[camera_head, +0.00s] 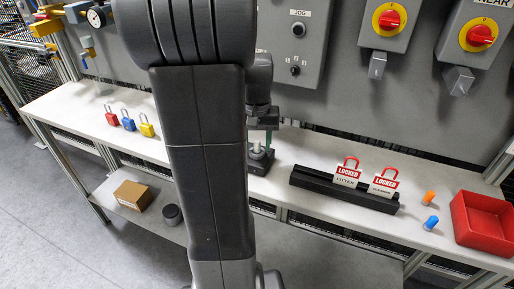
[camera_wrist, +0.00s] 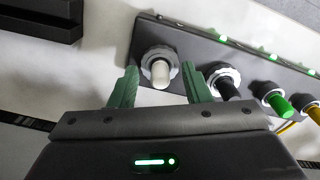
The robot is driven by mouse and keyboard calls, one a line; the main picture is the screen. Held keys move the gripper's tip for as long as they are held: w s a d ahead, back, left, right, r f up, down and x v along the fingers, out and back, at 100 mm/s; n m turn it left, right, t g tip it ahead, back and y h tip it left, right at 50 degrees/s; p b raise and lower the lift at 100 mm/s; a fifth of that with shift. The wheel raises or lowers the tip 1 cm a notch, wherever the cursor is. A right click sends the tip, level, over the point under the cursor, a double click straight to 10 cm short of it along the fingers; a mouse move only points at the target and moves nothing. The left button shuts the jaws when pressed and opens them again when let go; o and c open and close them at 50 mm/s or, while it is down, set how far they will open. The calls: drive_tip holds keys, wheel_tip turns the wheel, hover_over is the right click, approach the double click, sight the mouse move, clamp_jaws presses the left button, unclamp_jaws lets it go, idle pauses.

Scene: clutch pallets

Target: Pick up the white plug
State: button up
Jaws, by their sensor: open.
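The white plug (camera_wrist: 160,72) sits in a round collar at the left end of a dark socket strip in the wrist view. My gripper (camera_wrist: 160,67) is open, with one green finger on each side of the white plug. I see gaps between the fingers and the plug; it is not gripped. In the head view my gripper (camera_head: 259,139) points down over the strip behind my arm, which hides most of the strip.
A black plug (camera_wrist: 228,90), green plug (camera_wrist: 280,104) and yellow plug (camera_wrist: 312,108) follow along the strip. A black rack (camera_head: 340,190) with two LOCKED tags stands right on the bench (camera_head: 290,150). Coloured padlocks (camera_head: 128,121) stand left; a red bin (camera_head: 484,222) stands far right.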

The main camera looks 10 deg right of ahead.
clamp_jaws()
drive_tip(key=shift+r, duration=0.15)
